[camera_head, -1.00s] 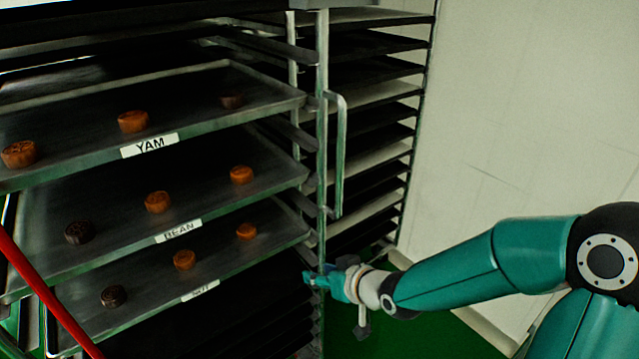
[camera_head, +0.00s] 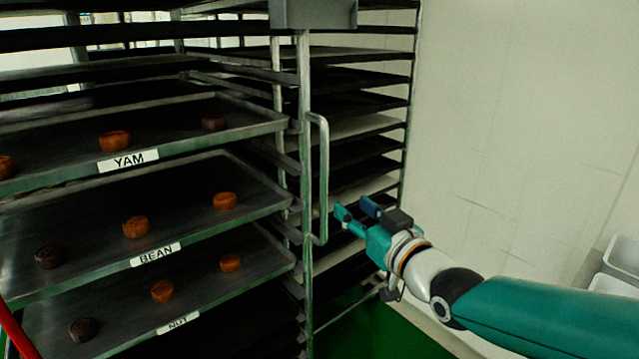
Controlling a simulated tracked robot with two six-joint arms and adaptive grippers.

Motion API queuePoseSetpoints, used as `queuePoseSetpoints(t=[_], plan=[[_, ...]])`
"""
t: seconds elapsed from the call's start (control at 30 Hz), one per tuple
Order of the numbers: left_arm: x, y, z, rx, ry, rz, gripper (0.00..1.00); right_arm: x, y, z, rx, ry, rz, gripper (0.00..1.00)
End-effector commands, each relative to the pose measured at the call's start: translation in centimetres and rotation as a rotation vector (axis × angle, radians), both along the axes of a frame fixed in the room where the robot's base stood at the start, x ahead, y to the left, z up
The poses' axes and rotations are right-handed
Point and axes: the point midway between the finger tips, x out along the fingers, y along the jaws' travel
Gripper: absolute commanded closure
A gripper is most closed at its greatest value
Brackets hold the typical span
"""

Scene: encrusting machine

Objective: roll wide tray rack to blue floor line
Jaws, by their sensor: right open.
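The wide tray rack (camera_head: 306,75) fills the left and middle of the head view. Its trays carry labels YAM (camera_head: 128,160), BEAN (camera_head: 155,254) and NUT (camera_head: 177,323), with several small round cakes on them. A vertical bar handle (camera_head: 323,180) stands out from the rack's right post. My right gripper (camera_head: 352,208) is open and empty, just right of the handle's lower part; its fingers point left toward the bar and appear apart from it. My left gripper is out of view. The blue floor line is not visible.
Another stack of dark shelves (camera_head: 360,105) stands behind the rack's right post. A pale wall (camera_head: 520,110) closes the right side. Green floor (camera_head: 385,335) shows below my right arm. A red bar (camera_head: 15,335) crosses the lower left corner. Pale bins (camera_head: 622,262) are at the right edge.

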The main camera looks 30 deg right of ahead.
Motion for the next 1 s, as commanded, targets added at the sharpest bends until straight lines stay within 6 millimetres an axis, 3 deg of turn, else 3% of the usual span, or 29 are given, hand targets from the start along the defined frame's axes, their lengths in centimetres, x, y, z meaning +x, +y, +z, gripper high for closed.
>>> queuePoseSetpoints(t=[0.3,0.5,0.7,1.0], plan=[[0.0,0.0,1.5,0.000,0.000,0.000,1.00,7.0,-0.7,0.1,0.000,0.003,0.003,0.57],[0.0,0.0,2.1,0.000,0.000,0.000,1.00,10.2,-1.0,0.1,0.000,0.002,0.003,0.57],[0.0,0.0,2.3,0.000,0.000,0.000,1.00,11.6,-1.2,0.0,0.000,0.000,0.003,0.57],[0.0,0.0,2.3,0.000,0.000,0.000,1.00,11.8,-1.2,0.0,0.000,0.000,0.003,0.57]])
